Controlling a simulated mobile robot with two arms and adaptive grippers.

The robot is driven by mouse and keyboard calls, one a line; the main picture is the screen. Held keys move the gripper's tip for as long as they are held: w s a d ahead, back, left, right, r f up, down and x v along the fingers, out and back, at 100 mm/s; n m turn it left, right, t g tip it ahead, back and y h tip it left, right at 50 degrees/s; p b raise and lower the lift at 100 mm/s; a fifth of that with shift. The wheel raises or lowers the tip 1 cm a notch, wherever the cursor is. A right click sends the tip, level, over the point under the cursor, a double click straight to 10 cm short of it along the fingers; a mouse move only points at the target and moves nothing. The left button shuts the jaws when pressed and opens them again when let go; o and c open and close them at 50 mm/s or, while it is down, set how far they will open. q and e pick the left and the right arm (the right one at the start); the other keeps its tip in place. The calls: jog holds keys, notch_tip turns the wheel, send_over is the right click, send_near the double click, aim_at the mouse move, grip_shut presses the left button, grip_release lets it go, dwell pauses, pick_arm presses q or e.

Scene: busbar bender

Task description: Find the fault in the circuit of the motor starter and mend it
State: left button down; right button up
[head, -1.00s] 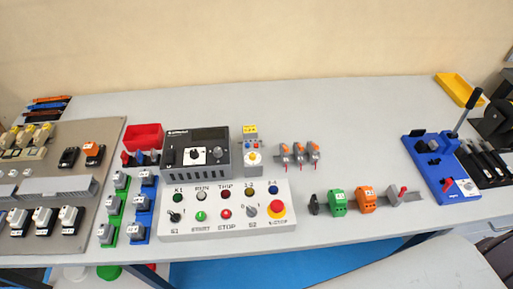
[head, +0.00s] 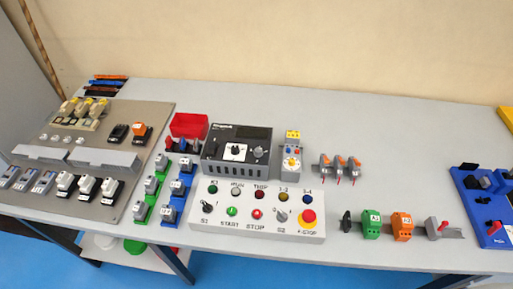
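The motor starter parts sit on a grey mounting panel (head: 150,150) at the left of the table, with several switching devices in rows and grey wire ducts. A black component (head: 119,132) and an orange component (head: 141,130) are on its upper right. A white control box (head: 258,219) carries lamps, START and STOP buttons, selector knobs and a red emergency stop (head: 308,216). A black-faced test unit (head: 237,148) with a dial stands behind it. A grey device with a yellow top (head: 292,150) is beside the unit. Neither gripper shows in the head view.
Numbered blocks on green (head: 141,212) and blue (head: 169,212) strips stand beside the panel. A red bin (head: 189,125) is behind them. Green (head: 371,223) and orange (head: 402,225) relays stand right of the box. A blue fixture (head: 477,185) is far right. The back middle table is clear.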

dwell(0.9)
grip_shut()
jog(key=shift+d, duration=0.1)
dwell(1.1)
